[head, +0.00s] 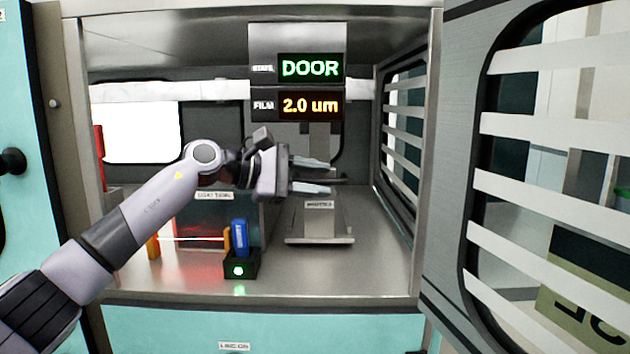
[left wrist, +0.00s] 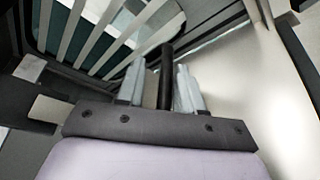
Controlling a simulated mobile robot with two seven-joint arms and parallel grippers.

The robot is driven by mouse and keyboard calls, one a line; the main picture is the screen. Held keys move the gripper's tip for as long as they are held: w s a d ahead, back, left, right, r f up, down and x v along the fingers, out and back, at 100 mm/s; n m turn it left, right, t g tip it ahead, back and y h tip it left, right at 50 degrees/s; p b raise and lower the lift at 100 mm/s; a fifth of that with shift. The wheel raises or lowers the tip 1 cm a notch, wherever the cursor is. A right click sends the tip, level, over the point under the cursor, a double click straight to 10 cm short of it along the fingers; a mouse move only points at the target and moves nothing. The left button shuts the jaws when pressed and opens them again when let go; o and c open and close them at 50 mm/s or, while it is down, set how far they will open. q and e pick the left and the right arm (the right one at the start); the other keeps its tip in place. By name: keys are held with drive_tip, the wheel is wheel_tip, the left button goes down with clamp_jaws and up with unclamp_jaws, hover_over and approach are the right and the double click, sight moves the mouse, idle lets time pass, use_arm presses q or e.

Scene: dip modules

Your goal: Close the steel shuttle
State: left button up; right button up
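The steel shuttle (head: 320,226), a block with a small label on a flat base plate, stands inside the open cabinet, right of centre. My left gripper (head: 328,176) reaches in from the left and is just above the block in the head view. Its two fingers are apart, one above the other. A dark bar (head: 338,180) shows between and beyond them. In the left wrist view, a black rod (left wrist: 166,75) lies between the spread fingers, with a visible gap on its left side. I cannot tell what the rod is fixed to. My right gripper is out of view.
The slatted cabinet door (head: 455,150) stands open at the right. A display (head: 297,85) reading DOOR and 2.0 um hangs above. A blue module (head: 239,238) stands in a black holder (head: 241,268) with a green light, left of the shuttle. The floor's right front is clear.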

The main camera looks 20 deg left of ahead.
use_arm(q)
drive_tip(key=shift+a+f, duration=0.1)
drive_tip(key=shift+f, duration=0.05)
drive_tip(key=shift+s+a, duration=0.15)
drive_tip(key=shift+a, duration=0.1)
drive_tip(key=b+v, duration=0.2)
drive_tip(key=v, duration=0.3)
drive_tip(key=shift+s+a, duration=0.15)
drive_tip(key=shift+s+a+r, duration=0.3)
drive_tip(key=shift+a+r, duration=0.05)
drive_tip(key=shift+r, duration=0.05)
drive_tip(key=shift+s+f, duration=0.1)
